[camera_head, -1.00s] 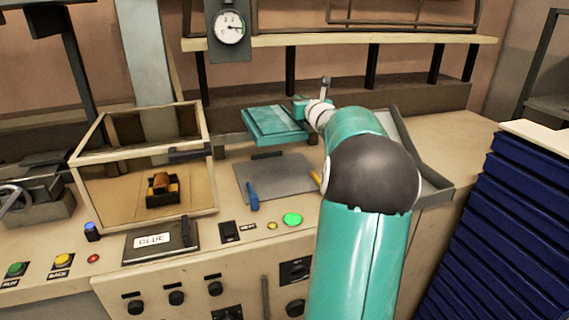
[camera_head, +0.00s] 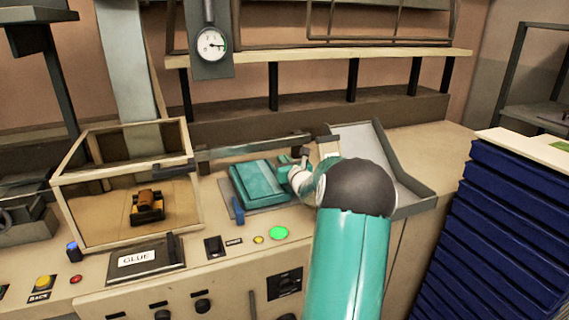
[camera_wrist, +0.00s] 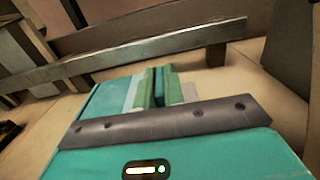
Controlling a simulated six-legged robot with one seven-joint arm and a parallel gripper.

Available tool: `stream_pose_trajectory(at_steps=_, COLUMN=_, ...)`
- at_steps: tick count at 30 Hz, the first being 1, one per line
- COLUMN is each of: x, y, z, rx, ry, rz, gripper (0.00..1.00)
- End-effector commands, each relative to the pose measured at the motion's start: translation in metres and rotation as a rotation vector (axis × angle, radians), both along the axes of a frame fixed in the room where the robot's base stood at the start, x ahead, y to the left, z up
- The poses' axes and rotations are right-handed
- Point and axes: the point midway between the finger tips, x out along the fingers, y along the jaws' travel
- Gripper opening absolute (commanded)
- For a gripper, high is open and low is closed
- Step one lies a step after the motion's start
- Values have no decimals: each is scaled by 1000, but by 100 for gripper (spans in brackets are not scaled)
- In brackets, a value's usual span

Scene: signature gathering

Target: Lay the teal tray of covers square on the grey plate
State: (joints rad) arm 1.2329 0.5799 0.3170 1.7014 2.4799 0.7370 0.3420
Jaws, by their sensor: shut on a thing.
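The teal tray of covers (camera_head: 257,181) is over the grey plate (camera_head: 272,209) and hides most of it. A strip of plate shows along the front edge. I cannot tell whether the tray touches the plate or hovers just above it. My gripper (camera_head: 287,168) is shut on the tray's right side. In the wrist view its green fingertips (camera_wrist: 160,88) are close together on a thin teal piece, and part of the tray (camera_wrist: 98,100) shows to the left.
A blue peg (camera_head: 237,211) stands at the plate's front left. A grey rail (camera_head: 245,148) runs behind it. A framed clear box (camera_head: 125,190) is to the left, a sloped grey bin (camera_head: 385,165) to the right. Buttons and a GLUE pad (camera_head: 140,261) line the front.

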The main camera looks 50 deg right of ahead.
Motion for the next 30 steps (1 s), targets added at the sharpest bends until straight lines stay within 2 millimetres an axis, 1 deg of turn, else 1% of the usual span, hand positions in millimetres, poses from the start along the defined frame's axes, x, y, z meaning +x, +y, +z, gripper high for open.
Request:
stream_pose_trajectory(at_steps=1, x=-1, y=1, z=-8, rx=9, ry=12, rz=-1, gripper=0)
stream_pose_trajectory(at_steps=5, x=-1, y=1, z=-10, rx=12, ry=15, rz=-1, gripper=0)
stream_pose_trajectory(at_steps=6, x=-1, y=1, z=-11, rx=14, ry=17, rz=-1, gripper=17)
stream_pose_trajectory(at_steps=8, x=-1, y=1, z=-11, rx=14, ry=16, rz=-1, gripper=29)
stream_pose_trajectory(at_steps=9, x=-1, y=1, z=-10, rx=13, ry=16, rz=-1, gripper=32)
stream_pose_trajectory(at_steps=17, x=-1, y=1, z=-8, rx=9, ry=12, rz=-1, gripper=32)
stream_pose_trajectory(at_steps=20, x=-6, y=4, z=-7, rx=9, ry=12, rz=-1, gripper=32)
stream_pose_trajectory(at_steps=23, x=-16, y=10, z=-6, rx=9, ry=12, rz=-1, gripper=32)
stream_pose_trajectory(at_steps=26, x=-33, y=20, z=-6, rx=9, ry=12, rz=-2, gripper=32)
stream_pose_trajectory(at_steps=30, x=-61, y=35, z=-6, rx=8, ry=13, rz=-3, gripper=32)
